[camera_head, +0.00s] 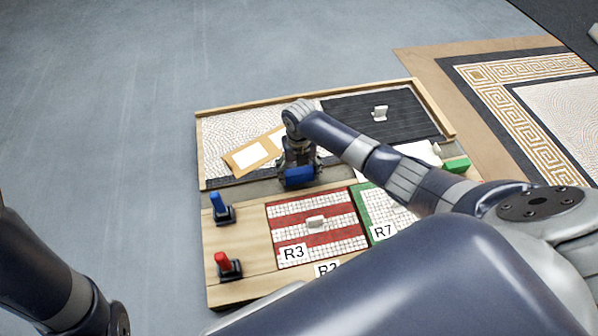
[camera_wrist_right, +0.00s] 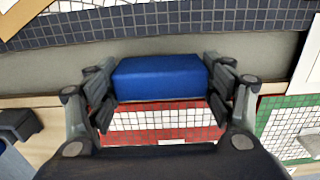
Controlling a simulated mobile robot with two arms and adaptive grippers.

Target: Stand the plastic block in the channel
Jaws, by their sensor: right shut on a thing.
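A blue plastic block (camera_head: 299,177) is held in my right gripper (camera_head: 300,168). In the right wrist view the same blue block (camera_wrist_right: 160,78) lies lengthwise between the two fingers of the right gripper (camera_wrist_right: 162,90), one at each end. The grey channel (camera_head: 236,195) runs between the upper mosaic panel and the lower wooden board; it also shows in the right wrist view (camera_wrist_right: 50,74) behind the block. The block is over or near the channel's front edge; I cannot tell whether it touches anything. My left arm shows at the left edge, its gripper out of view.
A red-and-white mosaic panel (camera_head: 318,245) and a green-edged one (camera_head: 378,232) lie in front. Blue (camera_head: 222,210) and red (camera_head: 228,267) handled tools stand at left. A green block (camera_head: 456,165) sits at right.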

